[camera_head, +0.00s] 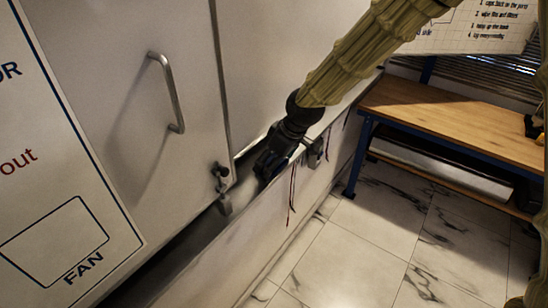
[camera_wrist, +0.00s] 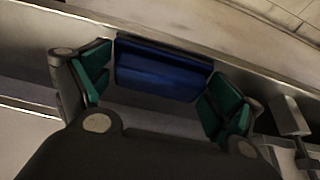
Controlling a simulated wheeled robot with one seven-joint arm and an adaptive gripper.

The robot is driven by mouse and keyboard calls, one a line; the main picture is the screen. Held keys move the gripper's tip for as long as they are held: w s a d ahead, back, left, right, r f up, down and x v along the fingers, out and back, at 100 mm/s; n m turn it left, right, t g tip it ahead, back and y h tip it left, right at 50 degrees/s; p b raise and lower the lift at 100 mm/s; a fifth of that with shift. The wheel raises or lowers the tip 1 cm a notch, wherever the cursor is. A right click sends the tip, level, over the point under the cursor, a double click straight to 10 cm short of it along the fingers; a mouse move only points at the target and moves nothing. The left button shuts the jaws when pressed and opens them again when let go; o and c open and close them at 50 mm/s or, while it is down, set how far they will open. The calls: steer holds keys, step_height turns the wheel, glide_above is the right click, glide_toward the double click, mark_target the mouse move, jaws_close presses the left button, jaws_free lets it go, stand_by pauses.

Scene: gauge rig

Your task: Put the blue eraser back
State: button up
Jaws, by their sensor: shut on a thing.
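The blue eraser (camera_wrist: 162,70) is a dark blue block in the wrist view, lying between the green-padded fingers of my gripper (camera_wrist: 158,76). The fingers are shut on its two ends. In the head view my gripper (camera_head: 268,162) points down at the narrow trough (camera_head: 205,232) along the foot of the white panels. I cannot make out the eraser in the head view; the gripper hides it. In the wrist view the eraser is over or beside a pale ledge (camera_wrist: 50,25); I cannot tell whether it touches it.
A white cabinet door with a metal handle (camera_head: 168,92) stands at the left. A small grey latch or clip (camera_head: 223,190) is left of my gripper, another (camera_head: 315,153) right of it. A wooden bench (camera_head: 455,118) stands at the right. The tiled floor (camera_head: 350,255) is clear.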

steer(key=o, duration=0.6)
steer(key=shift+d+r, duration=0.1)
steer(key=b+v, duration=0.3)
steer(key=v, duration=0.8)
steer(key=shift+r, duration=0.3)
steer(key=shift+s+d, duration=0.1)
steer(key=shift+s, duration=0.05)
